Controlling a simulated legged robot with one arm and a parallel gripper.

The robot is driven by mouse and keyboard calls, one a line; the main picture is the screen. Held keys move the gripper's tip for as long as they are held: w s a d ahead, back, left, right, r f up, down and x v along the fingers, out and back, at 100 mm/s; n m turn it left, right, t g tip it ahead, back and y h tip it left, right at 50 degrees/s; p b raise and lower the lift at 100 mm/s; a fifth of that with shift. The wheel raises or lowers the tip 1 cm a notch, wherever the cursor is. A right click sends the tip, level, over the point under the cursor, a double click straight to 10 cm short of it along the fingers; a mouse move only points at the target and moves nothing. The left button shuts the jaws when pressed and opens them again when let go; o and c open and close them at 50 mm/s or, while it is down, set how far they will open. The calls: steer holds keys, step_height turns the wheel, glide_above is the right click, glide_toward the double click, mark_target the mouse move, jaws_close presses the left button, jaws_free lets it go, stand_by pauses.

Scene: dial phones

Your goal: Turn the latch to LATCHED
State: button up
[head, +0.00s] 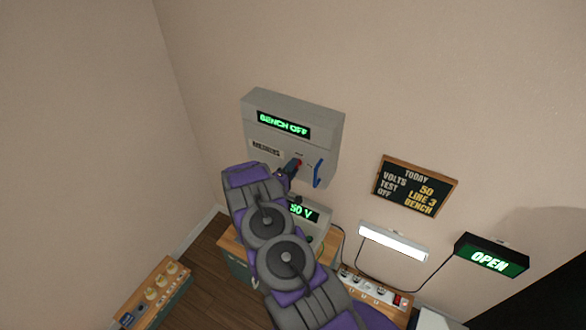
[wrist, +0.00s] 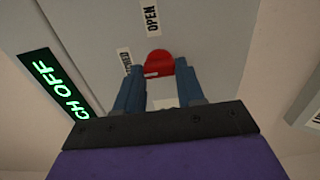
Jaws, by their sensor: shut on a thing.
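The red latch knob (wrist: 158,63) is on the front of the grey wall box (head: 322,118). In the wrist view it sits at the far end of my gripper (wrist: 157,82), between the two blue fingers, which are shut on it. An OPEN label (wrist: 151,20) is above the knob, and a partly hidden label (wrist: 126,62) is to its left. A small white mark shows on the knob's lower left, but which label it points to is unclear. In the head view the red knob (head: 295,164) shows just beyond my gripper (head: 288,175).
A blue handle (head: 318,173) stands close to the right of the knob. The box's display (head: 284,127) reads BENCH OFF. Below are a unit reading 50 V (head: 302,210) and a power strip (head: 375,291). A letter board (head: 415,186) hangs to the right.

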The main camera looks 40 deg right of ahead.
steer(key=shift+w+a+f, duration=0.1)
steer(key=shift+w+a, duration=0.1)
steer(key=o, duration=1)
steer(key=shift+w, duration=0.1)
steer(key=shift+o, duration=0.2)
steer(key=b+v, duration=0.1)
steer(key=v, duration=1.6)
steer(key=shift+s+a, duration=0.2)
steer(key=shift+s, duration=0.05)
steer(key=shift+f, duration=0.1)
